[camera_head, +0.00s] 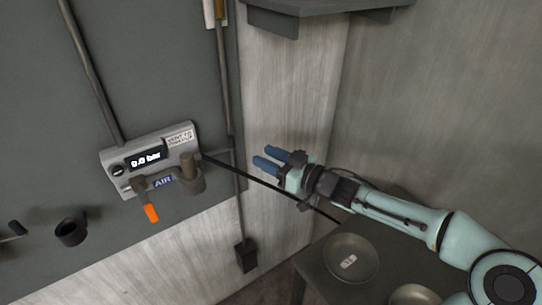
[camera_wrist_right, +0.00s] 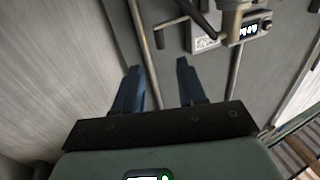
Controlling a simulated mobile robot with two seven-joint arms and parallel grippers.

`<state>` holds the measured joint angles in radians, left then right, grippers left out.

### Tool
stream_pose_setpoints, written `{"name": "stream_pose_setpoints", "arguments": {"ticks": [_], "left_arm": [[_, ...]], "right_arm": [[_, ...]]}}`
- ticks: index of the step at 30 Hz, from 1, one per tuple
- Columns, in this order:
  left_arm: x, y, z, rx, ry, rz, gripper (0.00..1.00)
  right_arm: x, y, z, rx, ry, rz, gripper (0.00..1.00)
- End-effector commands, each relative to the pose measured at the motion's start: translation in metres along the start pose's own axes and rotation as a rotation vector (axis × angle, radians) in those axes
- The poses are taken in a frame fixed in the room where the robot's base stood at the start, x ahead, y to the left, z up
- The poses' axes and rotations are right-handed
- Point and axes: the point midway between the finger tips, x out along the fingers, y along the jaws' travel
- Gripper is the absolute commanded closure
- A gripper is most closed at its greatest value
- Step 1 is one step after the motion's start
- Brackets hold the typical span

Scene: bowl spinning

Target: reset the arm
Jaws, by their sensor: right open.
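My right gripper (camera_head: 268,160) is in the middle of the head view, with its arm coming in from the right. Its two blue fingers are apart with nothing between them. They point left toward the wall panel, to the right of the grey air unit (camera_head: 150,160). In the right wrist view the open fingers of the gripper (camera_wrist_right: 158,80) point at the panel, and part of the air unit (camera_wrist_right: 240,32) shows at the top right. My left gripper is not in view.
The air unit has a lit display and an orange-tipped lever (camera_head: 151,212). A grey bowl (camera_head: 350,258) with a small white label inside stands on a dark table (camera_head: 318,270) below my right arm. Another bowl (camera_head: 412,294) is partly cut off. A dark shelf (camera_head: 320,6) juts out above.

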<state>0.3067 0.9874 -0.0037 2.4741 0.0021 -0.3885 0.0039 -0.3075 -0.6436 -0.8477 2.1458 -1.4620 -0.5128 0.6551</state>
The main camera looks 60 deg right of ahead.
Motion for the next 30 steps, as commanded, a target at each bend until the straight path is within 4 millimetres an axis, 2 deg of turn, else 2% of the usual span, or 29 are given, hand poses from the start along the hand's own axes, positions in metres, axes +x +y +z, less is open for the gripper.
{"name": "stream_pose_setpoints", "arguments": {"ticks": [5,22,26,29,30], "left_arm": [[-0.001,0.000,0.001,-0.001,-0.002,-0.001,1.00],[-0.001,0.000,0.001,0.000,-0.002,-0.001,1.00],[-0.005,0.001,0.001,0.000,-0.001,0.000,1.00],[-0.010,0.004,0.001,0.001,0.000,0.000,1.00],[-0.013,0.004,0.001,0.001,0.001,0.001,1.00]], "right_arm": [[-0.006,-0.001,0.000,0.000,-0.001,-0.002,0.59],[-0.004,-0.002,0.001,0.000,-0.005,-0.002,0.59],[0.014,-0.018,0.011,-0.004,-0.058,-0.015,0.59],[0.042,-0.044,0.035,-0.001,-0.155,-0.033,0.59],[0.054,-0.057,0.050,0.002,-0.205,-0.040,0.59]]}}
